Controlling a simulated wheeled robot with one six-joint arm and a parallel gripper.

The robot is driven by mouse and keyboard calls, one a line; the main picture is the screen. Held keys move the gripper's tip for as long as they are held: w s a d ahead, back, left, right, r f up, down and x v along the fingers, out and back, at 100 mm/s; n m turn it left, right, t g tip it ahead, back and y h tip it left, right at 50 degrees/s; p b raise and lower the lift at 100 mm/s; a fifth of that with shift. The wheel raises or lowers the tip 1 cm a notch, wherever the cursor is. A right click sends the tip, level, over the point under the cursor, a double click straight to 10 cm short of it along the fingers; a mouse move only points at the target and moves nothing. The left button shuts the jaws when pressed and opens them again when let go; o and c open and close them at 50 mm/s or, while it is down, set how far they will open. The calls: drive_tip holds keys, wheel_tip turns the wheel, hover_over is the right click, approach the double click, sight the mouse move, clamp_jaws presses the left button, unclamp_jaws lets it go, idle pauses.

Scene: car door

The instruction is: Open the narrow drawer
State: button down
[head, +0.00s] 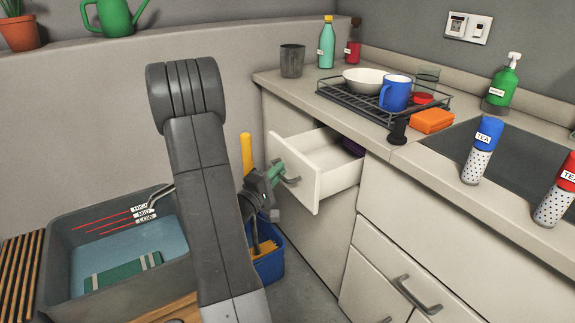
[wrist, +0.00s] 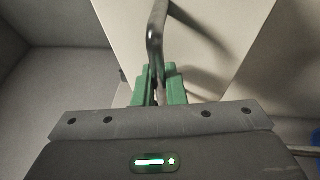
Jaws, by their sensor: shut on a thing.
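The narrow drawer (head: 318,167) is pulled out from the light cabinet below the left end of the counter. Its white interior shows, with a dark purple thing (head: 352,148) at the back. Its grey bar handle (head: 291,179) is on the front panel. My gripper (head: 277,174), with green fingers, is shut on this handle. In the wrist view the green fingers (wrist: 159,88) close around the handle (wrist: 156,38), with the drawer front (wrist: 205,40) just behind. My arm hides part of the area left of the drawer.
A blue bucket (head: 269,262) with a yellow-handled tool stands on the floor below the gripper. A grey water basin (head: 75,222) is at the left. A dish rack (head: 382,103) with a blue mug (head: 396,93) stands on the counter above the drawer.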

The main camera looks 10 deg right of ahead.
drive_tip(key=s+a+p, duration=0.1)
drive_tip(key=s+a, duration=0.1)
drive_tip(key=a, duration=0.4)
drive_tip(key=shift+s+a, duration=0.2)
drive_tip(key=shift+a, duration=0.05)
drive_tip(key=c, duration=1.5)
unclamp_jaws()
drive_tip(key=p+v, duration=0.1)
drive_tip(key=v, duration=1.2)
drive_tip(key=shift+s+a+f+p, duration=0.2)
drive_tip(key=shift+s+a+p, duration=0.05)
drive_tip(key=shift+s+p, duration=0.05)
drive_tip(key=shift+w, duration=0.1)
drive_tip(key=b+x, duration=0.1)
drive_tip(key=x, duration=1.3)
